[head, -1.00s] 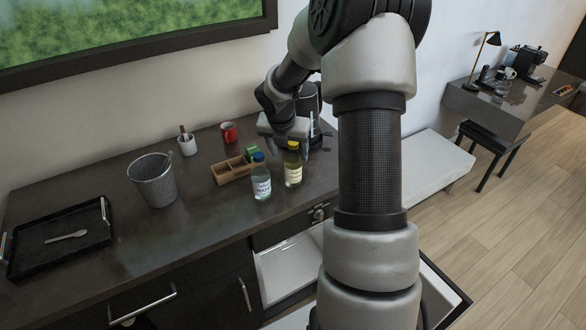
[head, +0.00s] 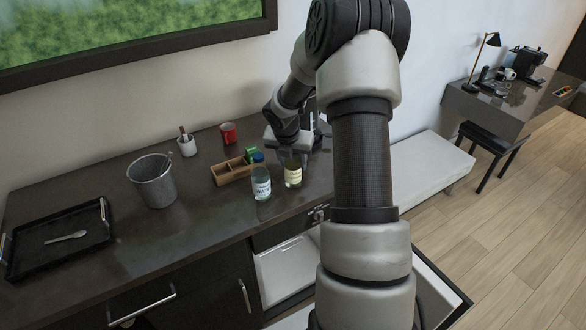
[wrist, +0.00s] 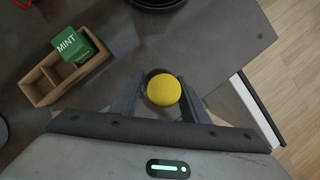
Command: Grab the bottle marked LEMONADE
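A bottle of yellowish liquid with a pale label (head: 292,174) stands upright near the counter's front edge; its lettering is too small to read. Its yellow cap (wrist: 163,90) shows from above in the wrist view. My gripper (head: 291,156) is over this bottle, hiding its top in the head view. In the wrist view my gripper (wrist: 160,82) is open, with one finger on each side of the cap. A blue-capped bottle whose label appears to read WATER (head: 261,180) stands close to its left.
A wooden compartment box (head: 232,172) holds a green MINT box (wrist: 74,45) behind the bottles. A metal bucket (head: 153,181), a red mug (head: 228,133), a cup (head: 187,147) and a black tray (head: 88,240) are farther left. An open drawer (head: 285,268) is below the counter.

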